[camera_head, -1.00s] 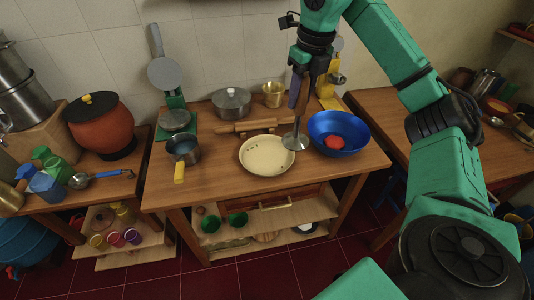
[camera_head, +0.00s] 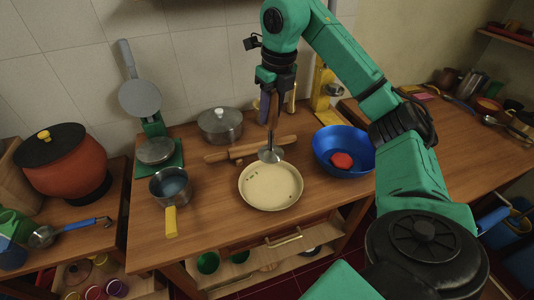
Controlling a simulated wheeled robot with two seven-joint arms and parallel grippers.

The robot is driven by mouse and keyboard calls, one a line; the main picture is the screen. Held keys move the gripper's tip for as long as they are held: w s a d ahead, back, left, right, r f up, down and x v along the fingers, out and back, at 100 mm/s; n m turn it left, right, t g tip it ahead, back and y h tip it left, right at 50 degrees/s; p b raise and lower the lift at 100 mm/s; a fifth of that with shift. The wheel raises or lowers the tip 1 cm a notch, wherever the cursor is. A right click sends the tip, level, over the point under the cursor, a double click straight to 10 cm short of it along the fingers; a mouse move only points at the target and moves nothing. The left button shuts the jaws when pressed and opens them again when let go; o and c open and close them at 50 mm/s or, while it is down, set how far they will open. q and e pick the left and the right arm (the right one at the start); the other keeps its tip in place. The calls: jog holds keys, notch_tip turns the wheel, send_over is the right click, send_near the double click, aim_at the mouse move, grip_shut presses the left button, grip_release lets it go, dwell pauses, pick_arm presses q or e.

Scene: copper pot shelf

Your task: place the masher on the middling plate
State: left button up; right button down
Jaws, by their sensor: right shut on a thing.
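The masher (camera_head: 271,154) has a round metal head and hangs upright from my right gripper (camera_head: 270,98), which is shut on its handle. Its head shows over the far rim of the middling plate; I cannot tell whether it touches. The plate (camera_head: 270,188) is cream, round and shallow, with small dark marks, and lies on the wooden table. My left gripper is not in view.
A blue bowl (camera_head: 325,160) with a red thing (camera_head: 342,161) inside stands right of the plate. A rolling pin (camera_head: 230,153) and a lidded pot (camera_head: 220,125) lie behind. A small saucepan (camera_head: 171,187) with a yellow handle stands left. The table front (camera_head: 225,238) is clear.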

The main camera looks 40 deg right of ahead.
jog(key=b, duration=0.2)
send_over(272, 149)
jog(key=f, duration=0.6)
jog(key=shift+w+d+f, duration=0.2)
jog(key=shift+f, duration=0.15)
jog(key=f, duration=0.7)
jog(key=shift+w+f+p, duration=0.2)
jog(key=shift+p, duration=0.2)
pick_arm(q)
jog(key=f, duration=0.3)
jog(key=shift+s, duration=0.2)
pick_arm(e)
jog(key=shift+w+f, duration=0.1)
jog(key=shift+f, duration=0.05)
jog(key=c, duration=0.5)
grip_release()
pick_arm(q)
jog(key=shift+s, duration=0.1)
